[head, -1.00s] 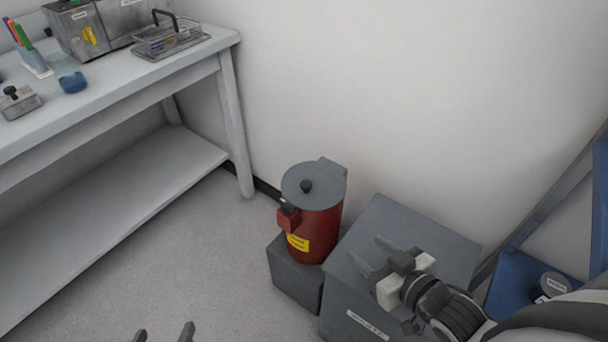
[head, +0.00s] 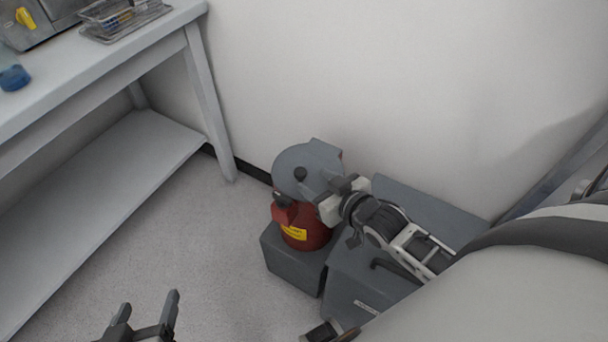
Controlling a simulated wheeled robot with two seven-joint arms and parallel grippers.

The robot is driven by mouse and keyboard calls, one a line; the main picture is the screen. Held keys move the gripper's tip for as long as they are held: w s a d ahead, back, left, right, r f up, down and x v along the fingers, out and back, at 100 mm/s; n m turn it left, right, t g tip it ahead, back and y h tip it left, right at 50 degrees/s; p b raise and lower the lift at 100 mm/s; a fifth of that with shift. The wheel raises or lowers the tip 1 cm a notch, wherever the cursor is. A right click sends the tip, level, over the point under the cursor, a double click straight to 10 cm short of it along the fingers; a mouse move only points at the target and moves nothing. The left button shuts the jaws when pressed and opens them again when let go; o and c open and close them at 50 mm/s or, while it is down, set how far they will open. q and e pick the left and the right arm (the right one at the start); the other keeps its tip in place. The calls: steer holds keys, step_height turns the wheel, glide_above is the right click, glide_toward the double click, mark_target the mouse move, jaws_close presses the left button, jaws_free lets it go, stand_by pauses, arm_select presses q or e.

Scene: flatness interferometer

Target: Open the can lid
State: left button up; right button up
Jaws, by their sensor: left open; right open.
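The red can (head: 308,240) with a yellow label stands on a low grey block beside the wall. A red part with a dark knob (head: 280,197) sticks out at the can's front. My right gripper (head: 325,187) is open at the can's right side, close to the lid; its fingers overlap the lid in the picture, and I cannot tell whether they touch it. My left gripper (head: 146,316) is open and empty over the floor at the bottom left.
A grey block (head: 283,261) bears the can. A larger grey box (head: 430,208) stands to its right under my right arm. A grey workbench (head: 120,60) with a wire basket (head: 122,18) is at the left. The floor between is clear.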

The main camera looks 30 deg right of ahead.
mark_target(300, 171)
steer(key=b+x, duration=0.1)
steer(key=x, duration=0.4)
steer(key=shift+w, duration=0.35)
jaws_close()
steer(key=shift+a, duration=0.1)
